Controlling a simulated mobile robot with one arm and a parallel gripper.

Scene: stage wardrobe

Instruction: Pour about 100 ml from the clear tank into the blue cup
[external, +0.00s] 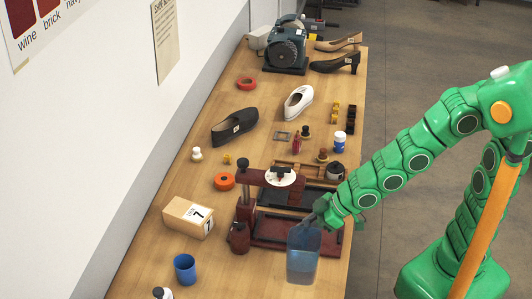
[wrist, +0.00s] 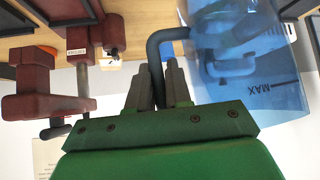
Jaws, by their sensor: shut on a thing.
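The clear tank (external: 303,252), a bluish see-through vessel, hangs from my gripper (external: 318,217) at the near right edge of the table. In the wrist view my gripper (wrist: 160,88) is shut on the tank's grey-blue handle (wrist: 156,52). The tank (wrist: 262,85) fills the right of that view and shows a MAX mark. In the external view the tank looks roughly upright; its liquid level is hard to make out. The blue cup (external: 184,268) stands on the table at the near left, well apart from the tank.
A box marked 7 (external: 187,217) lies behind the cup. Shoes (external: 235,126) and small items crowd the far table. The near middle tabletop is clear.

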